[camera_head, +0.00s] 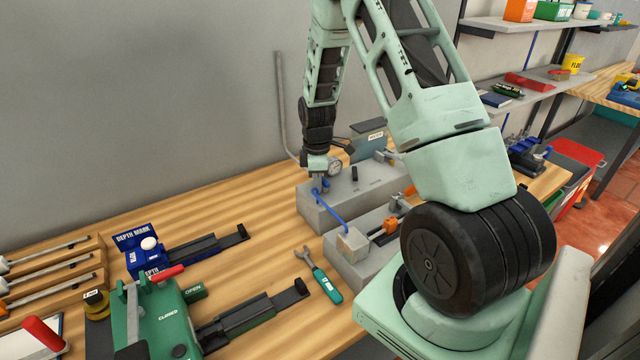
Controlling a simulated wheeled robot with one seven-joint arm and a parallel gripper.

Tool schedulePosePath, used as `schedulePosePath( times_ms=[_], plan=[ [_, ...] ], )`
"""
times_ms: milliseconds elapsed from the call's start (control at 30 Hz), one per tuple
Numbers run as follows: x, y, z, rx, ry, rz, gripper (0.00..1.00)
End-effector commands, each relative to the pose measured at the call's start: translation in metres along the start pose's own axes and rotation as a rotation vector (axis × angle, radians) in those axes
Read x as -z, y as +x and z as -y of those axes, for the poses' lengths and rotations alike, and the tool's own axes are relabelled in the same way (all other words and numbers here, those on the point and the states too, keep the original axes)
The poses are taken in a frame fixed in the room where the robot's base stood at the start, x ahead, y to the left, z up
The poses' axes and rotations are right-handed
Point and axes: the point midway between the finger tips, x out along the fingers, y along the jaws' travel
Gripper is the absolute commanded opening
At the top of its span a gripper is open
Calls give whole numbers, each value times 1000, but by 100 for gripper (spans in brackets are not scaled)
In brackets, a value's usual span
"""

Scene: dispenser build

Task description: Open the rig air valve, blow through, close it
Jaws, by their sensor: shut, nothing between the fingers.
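The rig is a grey metal box (370,193) on the bench, with a round pressure gauge (335,166) and a small black upright part (355,173) on it. My gripper (320,184) points down at the rig's left end, beside the gauge. It is shut with nothing held. A small blue part (316,192) shows at the fingertips; I cannot tell if it is the valve handle or whether the fingers touch it. A blue hose (331,207) runs from there to a pale block (352,242) on a lower grey fixture. The valve's position cannot be read.
A wrench with a teal handle (326,284) lies on the wooden bench (250,262). A green clamp fixture (164,318) and a blue depth mark fixture (146,262) stand at left. A grey pipe (281,100) rises behind the rig. Shelves stand at right.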

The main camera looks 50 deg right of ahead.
Motion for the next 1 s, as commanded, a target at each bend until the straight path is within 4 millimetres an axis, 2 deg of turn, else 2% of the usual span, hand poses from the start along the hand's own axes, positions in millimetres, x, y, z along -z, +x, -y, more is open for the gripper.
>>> schedulePosePath(
  times_ms=[233,367,1000],
  plan=[
    [6,-1,3,-1,-2,-1,0],
    [6,-8,3,-1,-2,-2,0],
    [6,-70,3,-1,-3,-3,0]
  ],
)
